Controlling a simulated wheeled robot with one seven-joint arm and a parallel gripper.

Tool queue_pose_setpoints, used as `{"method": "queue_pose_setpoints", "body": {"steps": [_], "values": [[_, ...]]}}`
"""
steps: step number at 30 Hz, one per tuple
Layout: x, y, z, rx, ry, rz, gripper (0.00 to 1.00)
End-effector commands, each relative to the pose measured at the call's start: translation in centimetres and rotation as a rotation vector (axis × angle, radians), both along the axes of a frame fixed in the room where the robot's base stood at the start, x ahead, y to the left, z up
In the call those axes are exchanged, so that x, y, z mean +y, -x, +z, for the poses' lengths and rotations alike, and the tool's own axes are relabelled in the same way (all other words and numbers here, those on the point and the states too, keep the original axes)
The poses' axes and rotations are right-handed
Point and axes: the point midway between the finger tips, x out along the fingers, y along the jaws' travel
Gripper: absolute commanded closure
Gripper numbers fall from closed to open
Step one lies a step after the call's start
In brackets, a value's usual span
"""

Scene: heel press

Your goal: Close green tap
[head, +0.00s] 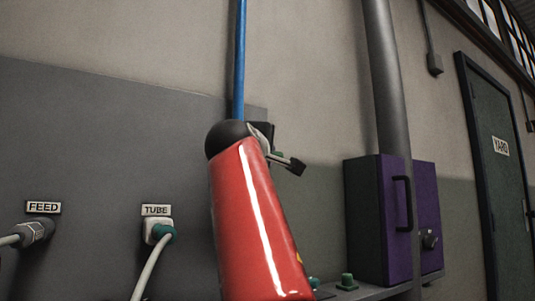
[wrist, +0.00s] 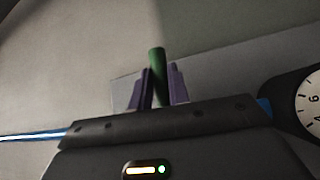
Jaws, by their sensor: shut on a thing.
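The green tap's handle (wrist: 157,70) is a dark green bar standing up between the two fingers of my gripper (wrist: 161,85) in the wrist view. The gripper is shut on it, with one finger on each side. The handle's lower end is hidden by the gripper body. In the head view my red arm covers most of this spot. Part of my gripper (head: 284,160) shows beside the arm's dark rounded joint, and the tap's body cannot be made out there.
A blue pipe (head: 239,60) runs down the wall behind my arm. FEED (head: 36,233) and TUBE (head: 158,230) sockets with cables are at the left. A purple cabinet (head: 380,220) stands at the right near a grey pipe (head: 386,80). A dial gauge (wrist: 309,100) is at the wrist view's right edge.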

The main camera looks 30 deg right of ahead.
Motion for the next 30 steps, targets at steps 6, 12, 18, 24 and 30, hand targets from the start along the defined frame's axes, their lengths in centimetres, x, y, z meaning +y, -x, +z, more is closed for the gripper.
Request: {"method": "queue_pose_setpoints", "body": {"steps": [6,12,18,24,30], "values": [[0.0,-0.1,-0.2,0.004,-0.005,0.000,0.76],[0.0,-0.1,-0.2,0.003,-0.003,0.000,0.60],[0.1,0.0,-0.1,0.001,-0.001,0.000,0.60],[1.8,1.5,-0.7,-0.001,-0.002,0.007,0.60],[4.2,3.9,-1.2,0.001,-0.002,0.007,0.60]]}}
